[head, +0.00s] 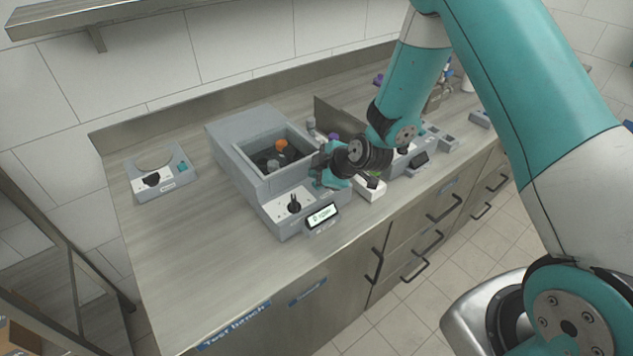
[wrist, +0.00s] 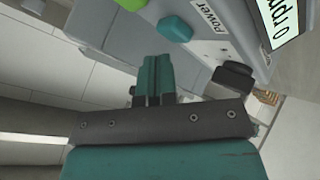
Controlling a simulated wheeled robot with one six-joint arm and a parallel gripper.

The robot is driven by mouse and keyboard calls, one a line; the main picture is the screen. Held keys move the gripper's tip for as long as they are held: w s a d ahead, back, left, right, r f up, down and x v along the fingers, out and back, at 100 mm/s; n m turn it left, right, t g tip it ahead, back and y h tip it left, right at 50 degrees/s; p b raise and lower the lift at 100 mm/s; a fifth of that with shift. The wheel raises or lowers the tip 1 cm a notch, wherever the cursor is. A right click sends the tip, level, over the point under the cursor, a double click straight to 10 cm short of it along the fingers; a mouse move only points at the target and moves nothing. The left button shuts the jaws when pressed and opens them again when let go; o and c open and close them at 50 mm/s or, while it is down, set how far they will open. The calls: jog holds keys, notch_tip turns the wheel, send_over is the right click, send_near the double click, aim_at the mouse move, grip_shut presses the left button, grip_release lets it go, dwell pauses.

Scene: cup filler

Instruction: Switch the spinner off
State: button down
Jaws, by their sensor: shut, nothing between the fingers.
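The spinner (head: 232,148) is a grey box with an open well, standing mid-bench in the head view. Its front panel has a black knob (head: 294,203) and a lit display (head: 322,216). In the wrist view, a green button (wrist: 175,28) sits beside a label reading "Power" (wrist: 207,15), near a lit display (wrist: 284,18) that seems to read 0 rpm. My gripper (wrist: 154,60) is shut and empty, its teal fingers just below the green button in the picture. I cannot tell whether they touch it. In the head view my gripper (head: 325,176) is at the spinner's front right.
A small white box (head: 370,188) stands at the bench front, right of my gripper. A grey holder (head: 162,174) lies at the left. More devices (head: 440,138) stand behind and right of my arm. The front left of the bench is clear.

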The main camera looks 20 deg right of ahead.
dwell(0.3)
jog(key=shift+f+b, duration=0.45)
jog(key=shift+b, duration=0.25)
jog(key=shift+f, duration=0.2)
jog(key=shift+r, duration=0.15)
dwell(0.3)
jog(key=shift+r, duration=0.55)
jog(key=shift+r+p, duration=1.5)
jog(key=shift+r, duration=1.5)
